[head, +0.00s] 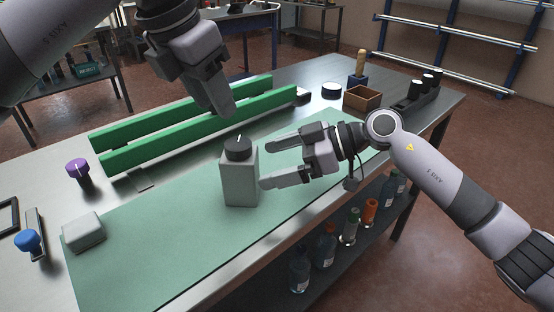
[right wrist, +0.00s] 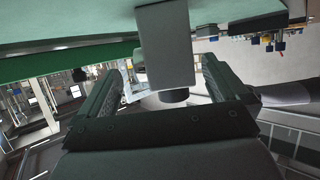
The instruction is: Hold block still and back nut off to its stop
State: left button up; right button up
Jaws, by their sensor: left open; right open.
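The block (head: 240,182) is a light grey upright piece on the green mat, with a black round nut (head: 238,150) on top bearing a white mark. My left gripper (head: 226,110) is open and empty, pointing down above and slightly left of the nut, clear of it; its fingers overlap in this view. My right gripper (head: 266,165) is open at the block's right side, fingers pointing left towards it. In the right wrist view the block (right wrist: 166,48) and nut (right wrist: 174,96) appear inverted between the two open fingers, with gaps on both sides. I see no clear contact.
The green mat (head: 150,235) covers the bench front. Green rails (head: 190,125) lie behind the block. A purple-topped knob (head: 78,168), a pale grey box (head: 83,232) and a blue knob (head: 28,240) are at left. A wooden box (head: 362,98) stands at the back right.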

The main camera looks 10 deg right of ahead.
aim_at(241, 172)
jog(key=shift+s+a, duration=0.15)
jog(key=shift+a, duration=0.15)
jog(key=shift+x, duration=3.45)
jog(key=c, duration=1.4)
jog(key=o, duration=0.8)
jog(key=shift+c, duration=0.2)
jog(key=c, duration=0.4)
